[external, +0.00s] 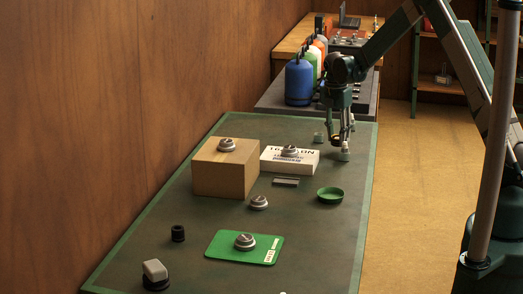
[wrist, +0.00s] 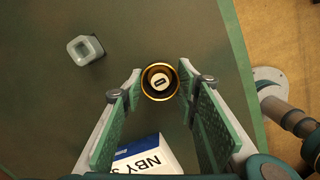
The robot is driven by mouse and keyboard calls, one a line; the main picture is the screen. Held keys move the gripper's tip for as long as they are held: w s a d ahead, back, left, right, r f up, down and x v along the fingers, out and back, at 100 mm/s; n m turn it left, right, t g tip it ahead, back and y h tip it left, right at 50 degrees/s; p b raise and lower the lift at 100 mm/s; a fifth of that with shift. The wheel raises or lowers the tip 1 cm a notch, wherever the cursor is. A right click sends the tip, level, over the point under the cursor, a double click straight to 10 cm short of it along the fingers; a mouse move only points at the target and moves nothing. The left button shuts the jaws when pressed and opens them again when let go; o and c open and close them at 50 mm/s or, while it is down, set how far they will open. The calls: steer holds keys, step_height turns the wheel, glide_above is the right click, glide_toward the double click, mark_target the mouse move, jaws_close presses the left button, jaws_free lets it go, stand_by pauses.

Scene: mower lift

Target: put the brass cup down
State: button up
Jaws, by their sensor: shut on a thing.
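The brass cup (wrist: 148,92) shows in the wrist view as a round brass rim with a dark inside and a small pale piece with a dark mark in the middle. It sits between the two fingertips of my gripper (wrist: 160,80), which is shut on it. In the external view my gripper (external: 343,141) points down near the right edge of the green table (external: 310,245), far side. The held cup (external: 345,156) is small and partly hidden there. I cannot tell whether its base touches the table.
A grey hollow block (wrist: 85,50) stands left of the cup. A white lettered box (wrist: 148,157) is close by, with a cardboard box (external: 225,175) beyond it. A green dish (external: 330,196) is nearer the camera. Gas bottles (external: 299,82) stand behind. Bare tabletop surrounds the cup.

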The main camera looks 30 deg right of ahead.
mark_target(335, 145)
steer(key=shift+f, duration=1.2)
steer(key=shift+f, duration=0.15)
steer(key=o, duration=0.9)
step_height(335, 145, up, 12)
steer(key=a+p, duration=0.1)
steer(key=shift+s+a, duration=0.2)
steer(key=shift+s+r, duration=0.1)
steer(key=shift+r, duration=0.15)
